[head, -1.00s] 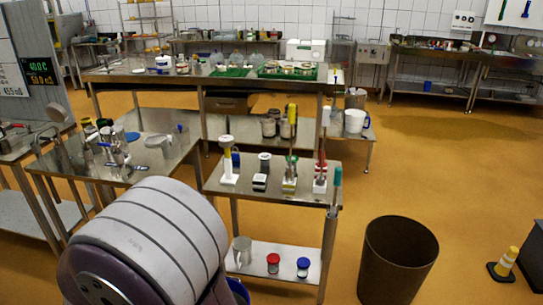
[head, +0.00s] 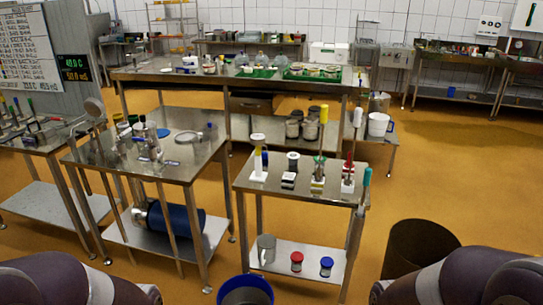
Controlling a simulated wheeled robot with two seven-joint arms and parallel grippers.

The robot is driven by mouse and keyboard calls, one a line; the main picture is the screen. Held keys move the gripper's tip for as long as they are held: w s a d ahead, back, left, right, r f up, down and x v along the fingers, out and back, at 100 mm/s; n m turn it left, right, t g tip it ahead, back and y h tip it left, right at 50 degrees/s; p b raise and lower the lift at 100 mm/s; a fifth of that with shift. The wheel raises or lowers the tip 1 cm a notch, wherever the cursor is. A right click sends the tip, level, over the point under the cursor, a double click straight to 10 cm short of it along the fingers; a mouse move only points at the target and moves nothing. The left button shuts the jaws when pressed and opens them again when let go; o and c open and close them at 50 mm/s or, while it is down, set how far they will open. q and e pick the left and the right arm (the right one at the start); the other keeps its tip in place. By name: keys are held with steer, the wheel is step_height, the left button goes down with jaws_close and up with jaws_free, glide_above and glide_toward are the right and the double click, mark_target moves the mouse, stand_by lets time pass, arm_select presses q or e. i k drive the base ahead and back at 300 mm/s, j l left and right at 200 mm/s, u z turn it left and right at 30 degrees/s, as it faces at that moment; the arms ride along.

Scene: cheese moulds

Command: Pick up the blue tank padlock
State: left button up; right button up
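I cannot make out the blue tank padlock for certain; at this distance the small blue things are too small to tell apart. A small blue item (head: 265,158) stands beside a white-based, yellow-topped tool on the right steel cart's top. On the left steel table, a flat blue disc (head: 163,132) lies near the back and a small blue piece (head: 172,163) lies near the front edge. Neither of my grippers is in view; only rounded parts of my arms show at the bottom left and bottom right corners.
The left steel table (head: 190,172) and the right cart (head: 330,196) stand apart with a narrow floor gap. A blue bucket (head: 245,290) and a brown bin (head: 418,245) stand on the floor close by. A long steel table (head: 215,79) stands behind.

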mark_target(265, 155)
steer(key=k+z, duration=0.1)
steer(key=k, duration=0.5)
steer(key=k+l+z, duration=0.1)
steer(key=k, duration=0.55)
steer(key=i+j+z, duration=0.1)
steer(key=z, duration=0.35)
steer(key=i+j+z, duration=0.15)
steer(key=z, duration=0.3)
steer(key=j+z, duration=0.2)
steer(key=z, duration=0.25)
steer(key=i+j+z, duration=0.1)
steer(key=j+z, duration=0.15)
steer(key=z, duration=0.25)
steer(key=j+z, duration=0.2)
steer(key=z, duration=0.25)
steer(key=k+j, duration=0.1)
steer(key=j, duration=1.5)
steer(key=k+j, duration=0.15)
steer(key=j, duration=0.7)
steer(key=k+j, duration=0.1)
steer(key=j, duration=1.5)
steer(key=k+j, duration=0.15)
steer(key=j, duration=0.65)
steer(key=k+j, duration=0.1)
steer(key=j, duration=0.75)
